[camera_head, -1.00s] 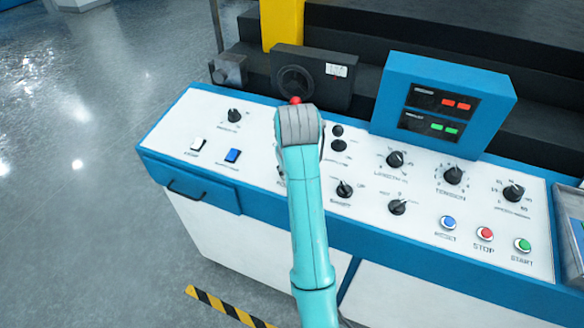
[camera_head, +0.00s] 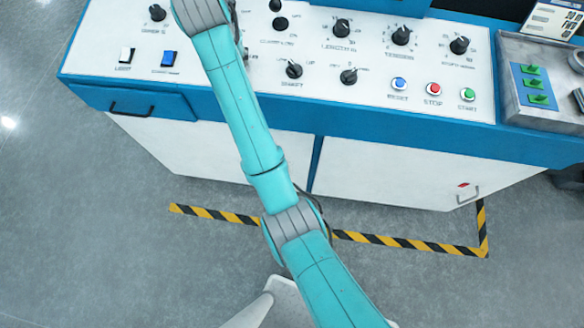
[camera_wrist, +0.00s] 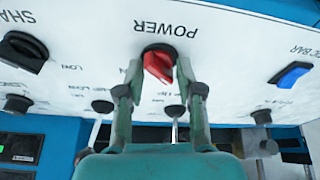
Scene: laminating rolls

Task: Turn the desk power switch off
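The desk power switch (camera_wrist: 159,66) is a red rotary knob on a dark round base, beside the word POWER on the white panel in the wrist view. Its red handle sits slightly slanted. My gripper (camera_wrist: 159,72) has its two fingers apart, one on each side of the knob, with the fingertips close to it. Narrow gaps seem to show between the fingers and the knob; contact is not clear. In the head view my arm covers the switch, and my gripper is not visible.
The white control panel (camera_head: 225,88) carries several black knobs, a blue rocker switch (camera_head: 169,58) and a white one (camera_head: 126,55). Reset, red stop (camera_head: 433,89) and green start (camera_head: 467,94) buttons sit at the right. A grey box (camera_head: 515,60) with green switches stands beyond. Striped floor tape (camera_head: 400,241) lies in front.

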